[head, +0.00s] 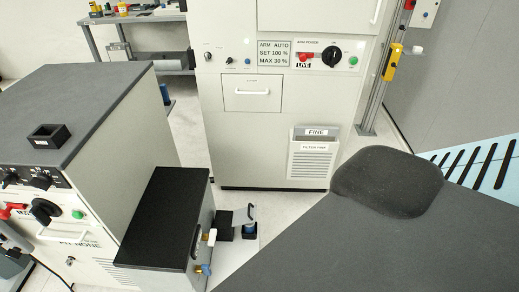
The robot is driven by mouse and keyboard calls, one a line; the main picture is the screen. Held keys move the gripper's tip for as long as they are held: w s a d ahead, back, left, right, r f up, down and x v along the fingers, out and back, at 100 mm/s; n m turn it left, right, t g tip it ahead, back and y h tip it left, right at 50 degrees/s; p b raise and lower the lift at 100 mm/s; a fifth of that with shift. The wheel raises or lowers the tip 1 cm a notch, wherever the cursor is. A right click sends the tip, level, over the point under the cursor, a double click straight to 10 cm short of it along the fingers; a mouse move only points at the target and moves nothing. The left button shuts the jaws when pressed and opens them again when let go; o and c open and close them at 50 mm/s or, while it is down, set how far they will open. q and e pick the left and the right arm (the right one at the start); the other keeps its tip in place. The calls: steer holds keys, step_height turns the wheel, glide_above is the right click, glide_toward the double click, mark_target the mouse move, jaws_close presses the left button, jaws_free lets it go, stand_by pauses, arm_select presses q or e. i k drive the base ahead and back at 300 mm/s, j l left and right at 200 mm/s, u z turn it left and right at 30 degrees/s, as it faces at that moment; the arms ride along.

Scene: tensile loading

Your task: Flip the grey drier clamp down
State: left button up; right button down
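A small grey upright lever (250,212) stands beside the box with the black lid (165,215), low in the middle of the head view. It rises from a small black and blue base (249,231). It may be the grey drier clamp, but it is too small to be sure. The box's near right side carries a dark handle, a white knob (212,237) and a blue knob (206,269). Neither gripper shows in the head view.
A grey-topped cabinet (75,105) with a small black tray (48,136) stands at the left. A tall cream cabinet (255,130) stands behind. A large dark grey shape fills the lower right and hides what lies behind. Pale floor shows between the cabinets.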

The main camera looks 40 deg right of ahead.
mark_target(242, 214)
steer(key=k+l+u, duration=0.1)
steer(key=l, duration=0.35)
steer(key=k+l, duration=0.15)
steer(key=l, duration=0.25)
steer(key=i+l, duration=0.15)
steer(key=l, duration=0.2)
steer(key=i+l+u, duration=0.1)
steer(key=l, duration=0.25)
steer(key=i+l+u, duration=0.1)
steer(key=l, duration=0.25)
steer(key=i, duration=0.05)
